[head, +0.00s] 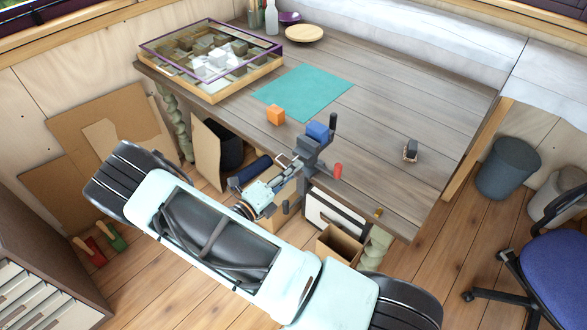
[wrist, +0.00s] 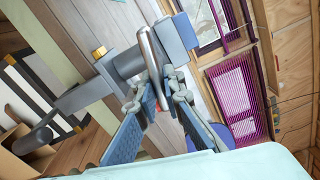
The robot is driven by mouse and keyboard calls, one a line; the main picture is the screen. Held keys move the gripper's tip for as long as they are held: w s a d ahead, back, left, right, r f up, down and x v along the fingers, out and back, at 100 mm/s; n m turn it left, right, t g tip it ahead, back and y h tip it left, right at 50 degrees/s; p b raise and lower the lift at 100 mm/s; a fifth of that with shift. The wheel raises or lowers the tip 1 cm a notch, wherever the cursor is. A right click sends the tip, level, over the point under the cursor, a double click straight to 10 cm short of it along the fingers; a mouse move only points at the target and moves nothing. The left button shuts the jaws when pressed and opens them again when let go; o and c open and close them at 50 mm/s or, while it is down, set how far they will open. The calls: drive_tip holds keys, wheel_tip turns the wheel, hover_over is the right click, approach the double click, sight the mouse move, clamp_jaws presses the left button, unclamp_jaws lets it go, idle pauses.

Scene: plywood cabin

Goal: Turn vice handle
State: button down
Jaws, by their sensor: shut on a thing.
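A grey vice (head: 308,152) is fixed at the front edge of the wooden table, with a blue block (head: 317,131) at its top. In the wrist view the grey vice body (wrist: 128,64) is close in front of me. A curved silver metal bar, the vice handle (wrist: 150,58), runs down between my fingers. My gripper (wrist: 156,95) is shut on this handle, its blue-grey finger pads on either side. In the head view my gripper (head: 285,170) reaches the near side of the vice. The exact contact is partly hidden by the fingers.
On the table (head: 400,110) are an orange cube (head: 276,114), a teal mat (head: 303,92), a glass-topped case (head: 210,60) and a small dark item (head: 410,150). An open cardboard box (head: 339,245) stands below. A blue chair (head: 553,265) is at right.

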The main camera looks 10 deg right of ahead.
drive_tip(key=shift+w+a+r, duration=0.2)
drive_tip(key=shift+w+r, duration=0.1)
drive_tip(key=shift+r, duration=0.05)
drive_tip(key=c, duration=2.1)
unclamp_jaws()
drive_tip(key=shift+o, duration=0.3)
drive_tip(key=shift+f, duration=0.15)
drive_tip(key=shift+s, duration=0.15)
drive_tip(key=v, duration=1.2)
drive_tip(key=shift+o, duration=0.3)
